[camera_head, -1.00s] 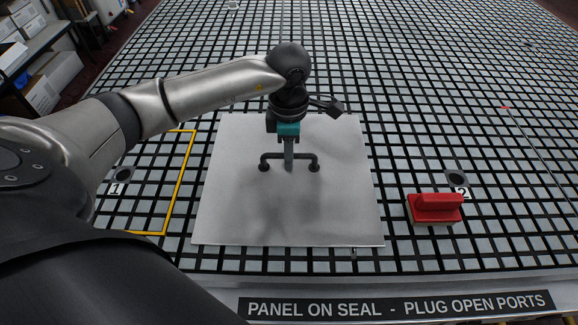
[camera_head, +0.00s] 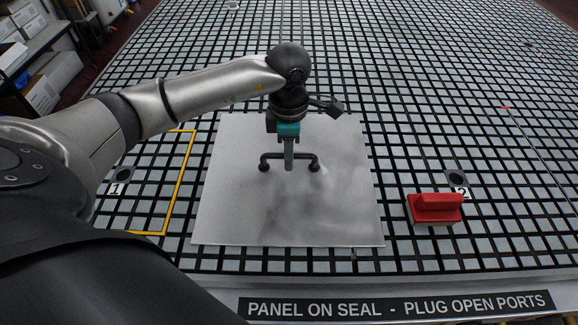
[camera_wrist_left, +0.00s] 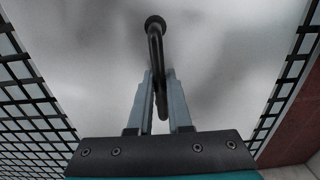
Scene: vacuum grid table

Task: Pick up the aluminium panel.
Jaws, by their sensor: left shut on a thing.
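The aluminium panel (camera_head: 235,215) is a flat grey sheet lying on the black grid table, with a dark bar handle (camera_head: 303,155) on two posts near its middle. My left gripper (camera_head: 289,166) is over the panel, with its fingers at the middle of the handle. In the left wrist view the handle (camera_wrist_left: 155,50) runs between the two fingers (camera_wrist_left: 160,100), and the gripper is shut on it. The panel surface (camera_wrist_left: 90,60) fills most of that view. I cannot tell any gap between panel and table. My right gripper is not in view.
A red block-like tool (camera_head: 436,209) stands to the right, near port 2 (camera_head: 457,178). A label strip (camera_head: 395,305) runs along the front edge. The table behind is mostly clear.

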